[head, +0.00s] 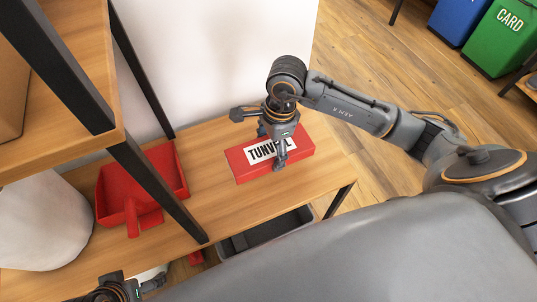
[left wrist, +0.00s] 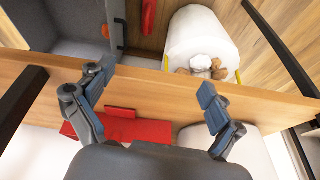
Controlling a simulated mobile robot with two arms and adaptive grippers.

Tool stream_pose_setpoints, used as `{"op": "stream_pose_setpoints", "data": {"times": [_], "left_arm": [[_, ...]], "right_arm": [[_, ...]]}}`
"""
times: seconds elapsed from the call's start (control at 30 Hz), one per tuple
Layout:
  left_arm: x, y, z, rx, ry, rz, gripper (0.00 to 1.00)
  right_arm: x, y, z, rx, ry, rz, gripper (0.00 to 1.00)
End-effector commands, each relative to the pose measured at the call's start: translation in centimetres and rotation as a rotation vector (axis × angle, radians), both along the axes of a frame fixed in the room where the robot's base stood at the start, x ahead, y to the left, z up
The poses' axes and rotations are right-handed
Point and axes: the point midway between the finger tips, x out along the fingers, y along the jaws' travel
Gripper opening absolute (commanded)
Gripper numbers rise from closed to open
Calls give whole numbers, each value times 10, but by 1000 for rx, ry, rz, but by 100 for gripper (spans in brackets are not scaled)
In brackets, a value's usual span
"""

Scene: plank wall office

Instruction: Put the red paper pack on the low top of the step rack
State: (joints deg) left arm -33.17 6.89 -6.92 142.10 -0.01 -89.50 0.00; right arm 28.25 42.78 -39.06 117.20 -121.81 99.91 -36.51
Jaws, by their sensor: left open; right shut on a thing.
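The red paper pack (head: 303,144), a flat red box with a white label in black letters, is near the right end of the step rack's low wooden top (head: 220,208). It looks flat on the top or very close to it. My right gripper (head: 274,152) reaches down from above and is shut on the pack, its fingers covering part of the label. My left gripper (head: 128,287) shows only partly at the bottom edge of the head view. In the left wrist view it is open and empty (left wrist: 156,82), in front of the wooden board's edge.
A red dustpan (head: 143,186) and a white rounded container (head: 42,222) stand on the low top. The rack's higher shelf (head: 80,75) and dark posts rise at the left. A grey bin (head: 265,228) is below. Blue (head: 458,18) and green (head: 503,42) bins stand far right.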

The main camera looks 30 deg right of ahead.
Motion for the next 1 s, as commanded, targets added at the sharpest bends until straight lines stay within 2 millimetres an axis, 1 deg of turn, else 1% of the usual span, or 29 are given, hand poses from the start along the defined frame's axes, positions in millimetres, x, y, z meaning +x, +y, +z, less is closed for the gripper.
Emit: {"op": "stream_pose_setpoints", "data": {"times": [0.03,0.1,0.27,0.33,0.43,0.53,0.63,1.0], "left_arm": [[4,-1,-1,-3,-16,-2,92],[13,-4,1,-12,-56,-5,92],[25,-8,4,-23,-111,-10,92],[36,-11,6,-34,-162,-14,92],[53,-17,12,-52,-247,-20,92],[65,-21,18,-66,-312,-26,92],[71,-23,22,-73,-344,-29,92],[74,-24,24,-76,-363,-29,92]], "right_arm": [[4,-1,-5,2,-1,-1,28],[7,-1,-8,2,-2,0,28],[14,-4,-17,2,-2,-1,28],[17,-5,-25,2,0,0,28],[16,-4,-38,3,1,0,28],[16,-5,-46,1,-1,1,28],[16,-5,-50,2,-2,1,28],[17,-5,-50,1,-3,1,28]]}}
